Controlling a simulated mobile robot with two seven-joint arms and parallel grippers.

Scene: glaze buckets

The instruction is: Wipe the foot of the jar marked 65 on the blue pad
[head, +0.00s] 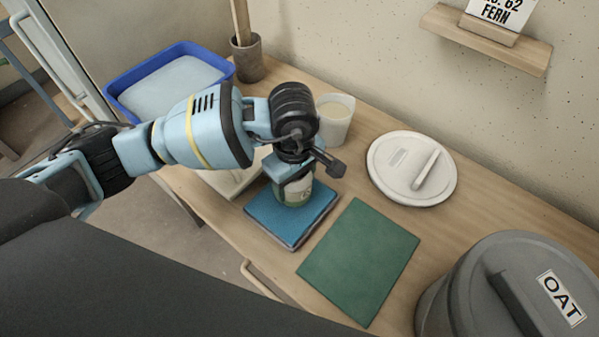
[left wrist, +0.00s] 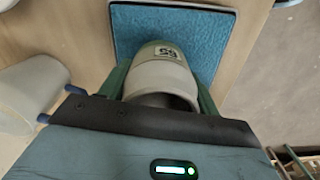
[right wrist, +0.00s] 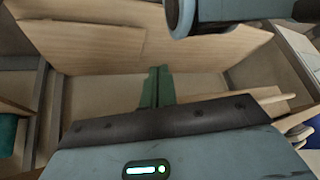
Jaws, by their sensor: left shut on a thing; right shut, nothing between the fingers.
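The jar marked 65 (head: 294,190) is pale with a green lower part. In the left wrist view its 65 label (left wrist: 166,53) faces the camera. My left gripper (head: 293,175) is shut around the jar from above, a green finger on each side. The jar is upright or nearly so over the middle of the blue pad (head: 262,213); its foot appears at the pad surface, but I cannot tell whether it touches. The pad also shows behind the jar in the left wrist view (left wrist: 205,30). My right gripper (right wrist: 157,88) is shut and empty, seen only in the right wrist view.
A green mat (head: 360,260) lies right of the pad. A white lid (head: 400,180), a pale cup (head: 335,120) and a blue tub (head: 150,95) stand behind. A grey OAT bucket (head: 470,290) is front right. Wooden drawer-like boards (right wrist: 90,45) surround my right gripper.

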